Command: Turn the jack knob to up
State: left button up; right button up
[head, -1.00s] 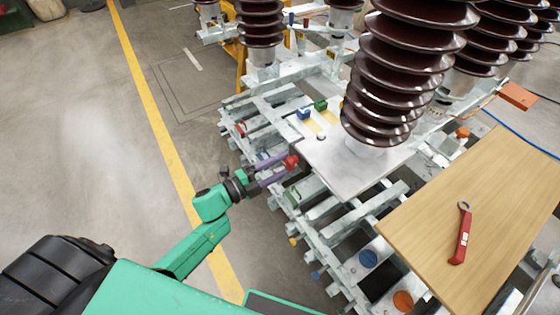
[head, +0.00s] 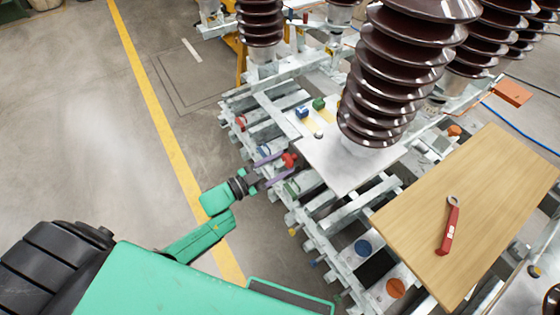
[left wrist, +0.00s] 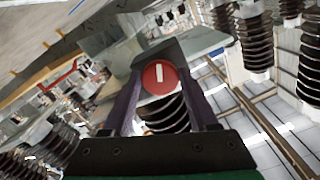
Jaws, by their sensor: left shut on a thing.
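The jack knob (head: 289,160) is red and sits at the left edge of the metal frame in the head view. In the left wrist view the round red knob (left wrist: 160,77) faces me, with a white bar mark that runs nearly up and down in the picture. My left gripper (head: 279,166) reaches in from the left, with its two purple fingers at the knob. The fingers also show in the left wrist view (left wrist: 161,92), one on each side of the knob, shut on it. The fingertip contact is partly hidden. My right gripper is not in view.
The metal frame (head: 345,173) carries tall brown ribbed insulators (head: 400,75). Blue (head: 302,112) and green (head: 319,104) blocks sit on it near the knob. A wooden board (head: 490,200) with a red-handled wrench (head: 449,228) lies at the right. The floor at the left is clear.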

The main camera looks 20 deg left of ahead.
pick_arm(q)
jog(key=shift+f+n+p, duration=0.1)
jog(key=shift+n+p, duration=0.2)
jog(key=shift+n, duration=0.8)
jog(key=shift+s, duration=0.1)
jog(key=o, duration=1.4)
jog(key=shift+c, duration=0.2)
jog(key=b+v, duration=0.1)
jog(key=v, duration=1.3)
jog(key=shift+s, duration=0.2)
jog(key=shift+a, duration=0.15)
